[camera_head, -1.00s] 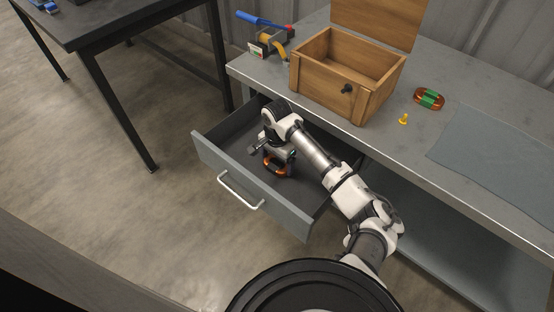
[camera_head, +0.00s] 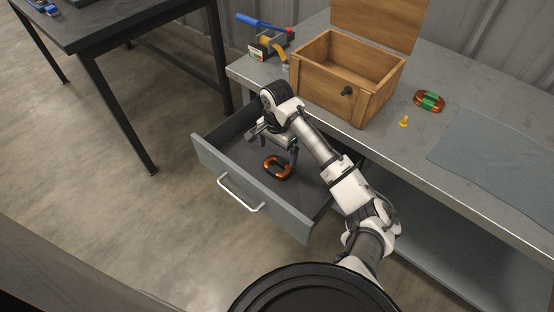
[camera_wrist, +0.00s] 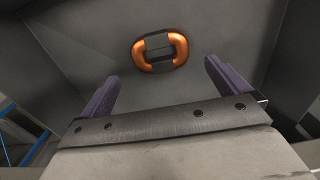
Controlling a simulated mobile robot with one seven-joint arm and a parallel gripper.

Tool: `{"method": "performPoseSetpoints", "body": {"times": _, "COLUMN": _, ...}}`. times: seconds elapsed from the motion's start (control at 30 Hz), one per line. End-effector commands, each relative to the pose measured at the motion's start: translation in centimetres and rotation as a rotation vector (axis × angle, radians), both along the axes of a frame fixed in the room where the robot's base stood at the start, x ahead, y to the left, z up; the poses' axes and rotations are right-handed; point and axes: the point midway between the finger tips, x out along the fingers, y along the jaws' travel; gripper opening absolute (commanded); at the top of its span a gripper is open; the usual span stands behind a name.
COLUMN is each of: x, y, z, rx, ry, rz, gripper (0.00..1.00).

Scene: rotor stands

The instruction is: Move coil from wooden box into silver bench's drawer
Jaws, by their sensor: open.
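A copper coil (camera_head: 277,168) with dark wrapping lies on the floor of the open drawer (camera_head: 240,181) of the silver bench (camera_head: 457,184). The coil also shows in the wrist view (camera_wrist: 159,49), ahead of my fingers and apart from them. My gripper (camera_head: 275,143) is open and empty above the coil, inside the drawer's outline; its two purple fingers are spread wide in the wrist view (camera_wrist: 166,83). The wooden box (camera_head: 333,88) stands on the bench top with its lid raised, and the part of its inside that shows is empty.
A second copper coil with green wrapping (camera_head: 429,101) and a yellow piece (camera_head: 403,121) lie right of the box. A grey mat (camera_head: 500,152) covers the bench's right. A tape dispenser (camera_head: 268,46) stands left of the box. A dark table (camera_head: 110,22) is at the upper left.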

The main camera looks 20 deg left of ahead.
Motion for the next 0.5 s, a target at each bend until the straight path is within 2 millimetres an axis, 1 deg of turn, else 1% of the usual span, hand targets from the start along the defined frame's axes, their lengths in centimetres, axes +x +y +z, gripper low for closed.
{"method": "performPoseSetpoints", "body": {"times": 0.03, "x": 0.0, "y": 0.1, "z": 1.1, "rx": 0.002, "ry": -0.002, "rz": 0.002, "gripper": 1.0}}
{"method": "performPoseSetpoints", "body": {"times": 0.2, "x": 0.0, "y": 0.0, "z": 4.0, "rx": 0.0, "ry": -0.001, "rz": 0.002, "gripper": 1.0}}
{"method": "performPoseSetpoints", "body": {"times": 0.33, "x": 0.0, "y": 0.0, "z": 5.1, "rx": 0.0, "ry": -0.001, "rz": 0.001, "gripper": 1.0}}
{"method": "performPoseSetpoints", "body": {"times": 0.5, "x": 0.0, "y": 0.0, "z": 5.4, "rx": -0.001, "ry": 0.0, "rz": 0.001, "gripper": 1.0}}
